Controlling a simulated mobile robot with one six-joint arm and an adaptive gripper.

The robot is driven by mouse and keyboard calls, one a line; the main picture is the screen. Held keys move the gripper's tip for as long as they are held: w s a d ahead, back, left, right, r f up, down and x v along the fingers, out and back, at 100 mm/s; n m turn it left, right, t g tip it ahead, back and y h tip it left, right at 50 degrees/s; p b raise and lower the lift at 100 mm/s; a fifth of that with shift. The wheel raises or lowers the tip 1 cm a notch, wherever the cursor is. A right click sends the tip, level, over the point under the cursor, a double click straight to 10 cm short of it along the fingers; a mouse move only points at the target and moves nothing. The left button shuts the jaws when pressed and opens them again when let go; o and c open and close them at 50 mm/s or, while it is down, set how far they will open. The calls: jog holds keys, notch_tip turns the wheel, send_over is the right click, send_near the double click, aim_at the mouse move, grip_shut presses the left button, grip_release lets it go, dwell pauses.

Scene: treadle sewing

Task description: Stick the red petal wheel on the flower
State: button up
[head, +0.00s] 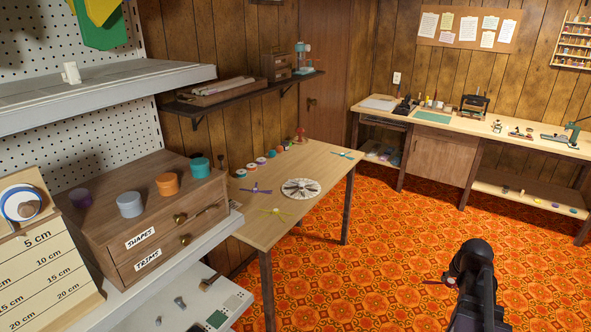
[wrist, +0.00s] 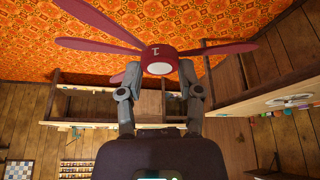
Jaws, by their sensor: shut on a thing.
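The wooden table (head: 318,160) also holds a purple petal wheel (head: 257,189), a yellow-green one (head: 275,212), a blue one (head: 342,154) and several spools. A drawer cabinet (head: 150,215) stands on the left shelf. A workbench (head: 450,122) runs along the back. Orange patterned floor lies open between.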

jog(key=shift+a, duration=0.3)
dwell(0.4)
